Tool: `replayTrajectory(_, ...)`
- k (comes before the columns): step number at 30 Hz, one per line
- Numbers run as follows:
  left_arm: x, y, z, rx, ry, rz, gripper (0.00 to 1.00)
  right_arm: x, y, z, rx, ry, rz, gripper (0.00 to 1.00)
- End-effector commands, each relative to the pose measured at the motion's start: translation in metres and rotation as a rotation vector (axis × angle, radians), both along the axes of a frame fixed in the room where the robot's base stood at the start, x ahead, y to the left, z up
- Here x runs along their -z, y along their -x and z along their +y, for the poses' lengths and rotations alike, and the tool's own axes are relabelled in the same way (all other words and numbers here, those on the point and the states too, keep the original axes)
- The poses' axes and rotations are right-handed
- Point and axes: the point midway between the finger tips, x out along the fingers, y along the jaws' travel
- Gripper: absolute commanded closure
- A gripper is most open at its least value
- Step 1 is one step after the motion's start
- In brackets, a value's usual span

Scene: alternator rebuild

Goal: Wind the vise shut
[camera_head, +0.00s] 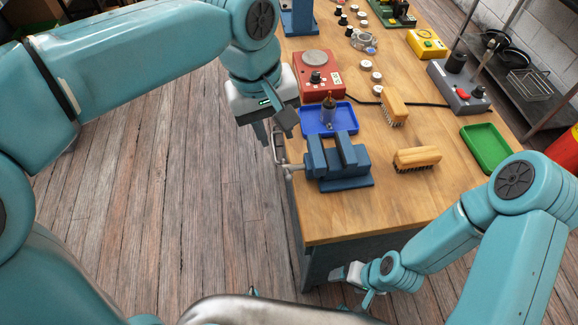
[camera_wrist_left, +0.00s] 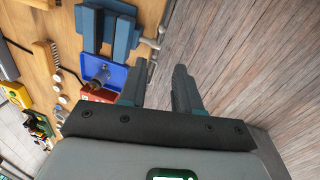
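The blue vise (camera_head: 338,182) stands at the table's near left edge, its two jaws apart with a gap between them. It also shows in the wrist view (camera_wrist_left: 90,28). Its metal handle (camera_head: 277,152) sticks out past the table edge on the left; in the wrist view the handle (camera_wrist_left: 150,43) lies beyond the fingertips. My left gripper (camera_head: 272,130) is just above the handle in the head view, fingers spread, with nothing between them in the wrist view (camera_wrist_left: 161,80). My right gripper (camera_head: 350,275) hangs low beside the table's front; its fingers are unclear.
A blue tray (camera_head: 309,126) with a small metal part (camera_head: 328,108) sits right behind the vise. Two brushes (camera_head: 417,157) (camera_head: 394,105), a green tray (camera_head: 486,150) and a red box (camera_head: 318,78) are on the table. The table's front is clear.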

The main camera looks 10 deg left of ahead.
Motion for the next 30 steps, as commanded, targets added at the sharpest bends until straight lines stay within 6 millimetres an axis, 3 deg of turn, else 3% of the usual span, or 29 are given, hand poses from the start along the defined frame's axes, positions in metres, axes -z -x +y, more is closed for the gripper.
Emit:
replayTrajectory(5,0.024,-0.001,-0.001,0.000,-0.003,0.006,0.67,0.003,0.000,0.000,0.001,0.000,0.000,0.26)
replayTrajectory(15,0.104,-0.005,-0.013,-0.002,-0.004,0.008,0.67,0.006,0.000,0.000,0.001,0.000,0.000,0.26)
replayTrajectory(21,0.141,-0.008,-0.019,-0.004,-0.003,0.005,0.67,0.007,0.000,0.000,0.001,0.000,0.000,0.26)
replayTrajectory(30,0.160,-0.010,-0.023,-0.004,-0.002,0.001,0.67,0.007,0.000,0.000,0.001,0.000,0.000,0.26)
